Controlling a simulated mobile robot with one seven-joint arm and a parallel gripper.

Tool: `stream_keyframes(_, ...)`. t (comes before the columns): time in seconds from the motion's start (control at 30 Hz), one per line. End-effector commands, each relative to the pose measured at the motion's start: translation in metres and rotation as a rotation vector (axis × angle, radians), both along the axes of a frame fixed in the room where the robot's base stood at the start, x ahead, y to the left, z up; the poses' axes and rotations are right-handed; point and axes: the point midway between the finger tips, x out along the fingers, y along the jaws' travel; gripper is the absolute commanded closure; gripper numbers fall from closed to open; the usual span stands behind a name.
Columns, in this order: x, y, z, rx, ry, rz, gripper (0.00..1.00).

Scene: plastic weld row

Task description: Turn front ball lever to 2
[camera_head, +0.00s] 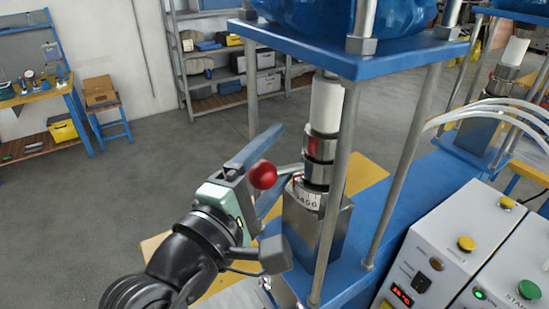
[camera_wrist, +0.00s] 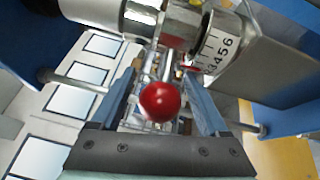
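The front ball lever has a red ball (camera_head: 263,174), joined by a short metal rod to a collar on the front press. A white numbered ring (camera_head: 307,198) sits below the collar. In the wrist view the ring (camera_wrist: 218,45) shows 3, 4, 5 and 6; I cannot tell which number the lever points to. My gripper (camera_head: 280,158) reaches in from the left with its fingers on either side of the ball. In the wrist view my gripper (camera_wrist: 162,75) is open, and the red ball (camera_wrist: 160,102) lies between the fingers with gaps on both sides.
Steel posts (camera_head: 335,190) of the blue press frame (camera_head: 345,58) stand close to the right of the lever. A steel block (camera_head: 302,232) is under the ring. A control box (camera_head: 440,262) is at the lower right. The floor to the left is open.

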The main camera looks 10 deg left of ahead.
Motion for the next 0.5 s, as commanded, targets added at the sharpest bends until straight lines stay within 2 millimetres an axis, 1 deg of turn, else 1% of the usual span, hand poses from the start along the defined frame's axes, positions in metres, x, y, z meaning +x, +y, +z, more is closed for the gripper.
stream_keyframes(0.23,0.000,0.000,0.000,0.000,0.000,0.000,0.22)
stream_keyframes(0.3,-0.003,0.001,-0.001,0.000,0.000,0.000,0.22)
stream_keyframes(0.37,-0.009,0.003,-0.002,0.001,-0.001,0.001,0.22)
stream_keyframes(0.47,-0.024,0.008,-0.004,0.001,-0.003,0.005,0.22)
stream_keyframes(0.5,-0.032,0.010,-0.005,0.002,-0.002,0.004,0.22)
